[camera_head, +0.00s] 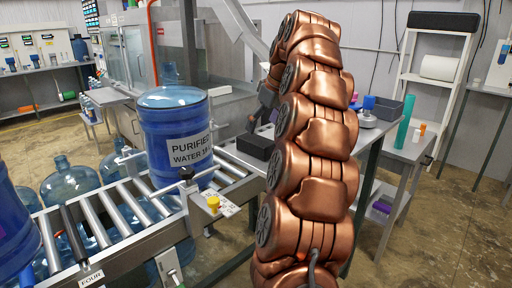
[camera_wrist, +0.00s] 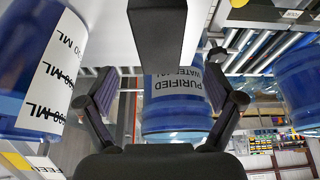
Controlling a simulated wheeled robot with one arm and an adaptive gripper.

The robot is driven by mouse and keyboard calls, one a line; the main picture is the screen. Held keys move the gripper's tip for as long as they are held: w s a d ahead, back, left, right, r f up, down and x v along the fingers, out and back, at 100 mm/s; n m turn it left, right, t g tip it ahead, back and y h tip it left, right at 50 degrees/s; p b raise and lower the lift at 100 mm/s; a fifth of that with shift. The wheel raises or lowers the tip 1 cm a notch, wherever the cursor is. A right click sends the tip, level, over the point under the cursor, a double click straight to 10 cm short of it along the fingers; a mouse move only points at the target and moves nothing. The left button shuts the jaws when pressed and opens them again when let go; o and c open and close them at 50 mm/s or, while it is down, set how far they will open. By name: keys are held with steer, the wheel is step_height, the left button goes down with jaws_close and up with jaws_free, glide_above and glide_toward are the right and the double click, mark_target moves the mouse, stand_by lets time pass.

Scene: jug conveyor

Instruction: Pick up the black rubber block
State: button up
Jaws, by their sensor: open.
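The black rubber block (camera_head: 256,146) lies on the grey work surface just right of the conveyor, partly behind my copper arm. My gripper (camera_head: 266,104) shows as a dark shape just above the block, mostly hidden by the arm. In the wrist view my gripper (camera_wrist: 160,82) is open, with its two dark fingers wide apart at left and right. A dark box-like shape (camera_wrist: 157,32) comes in from the top between the fingers. It looks like the block, but I cannot tell for sure. Nothing is clasped between the fingers.
A blue water jug (camera_head: 178,138) stands on the roller conveyor (camera_head: 108,212), close left of the block. Several jugs (camera_head: 72,186) stand on the floor behind the conveyor. A grey bin (camera_head: 388,107) and a teal cylinder (camera_head: 405,122) stand on the table at right.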

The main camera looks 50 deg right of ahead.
mark_target(257, 139)
steer(key=shift+p+x, duration=0.65)
steer(key=shift+x, duration=2.85)
steer(key=shift+c, duration=0.3)
steer(key=c, duration=1.5)
steer(key=shift+o, duration=0.2)
steer(key=shift+r, duration=0.1)
steer(key=shift+r+b, duration=0.4)
steer(key=shift+r, duration=1.25)
steer(key=s+a+b, duration=0.1)
steer(key=s+a, duration=0.3)
steer(key=a, duration=0.3)
steer(key=s+a+r+b, duration=0.1)
steer(key=s+a+b, duration=0.1)
steer(key=s+a, duration=0.2)
steer(key=a, duration=0.3)
steer(key=shift+r, duration=0.25)
steer(key=shift+w, duration=0.1)
